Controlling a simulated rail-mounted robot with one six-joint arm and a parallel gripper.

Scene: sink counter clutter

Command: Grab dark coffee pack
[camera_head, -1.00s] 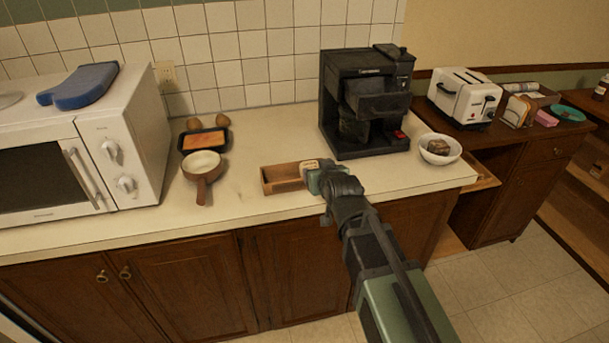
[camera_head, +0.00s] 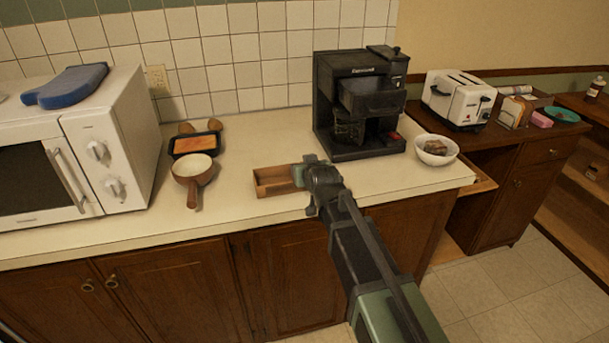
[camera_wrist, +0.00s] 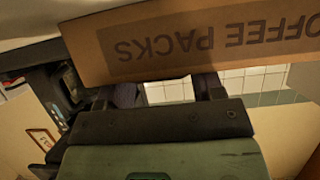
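A brown open-topped box (camera_head: 273,191) sits on the counter in front of the coffee maker. In the wrist view its front wall (camera_wrist: 190,45) reads "COFFEE PACKS" upside down and fills the top. My gripper (camera_head: 299,175) is at the right end of this box in the head view. In the wrist view my gripper's two fingers (camera_wrist: 165,90) stand apart, with wall tiles showing between their bases. Their tips are hidden behind the box wall, so I cannot tell whether they hold anything. I cannot make out the dark coffee pack; my arm covers the box's right end.
A black coffee maker (camera_head: 358,105) stands behind the box. A white bowl (camera_head: 436,152) is to its right. A small pan (camera_head: 194,172), a dark tray (camera_head: 195,145) and a white microwave (camera_head: 100,150) are to the left. Bare counter lies between the pan and the box.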

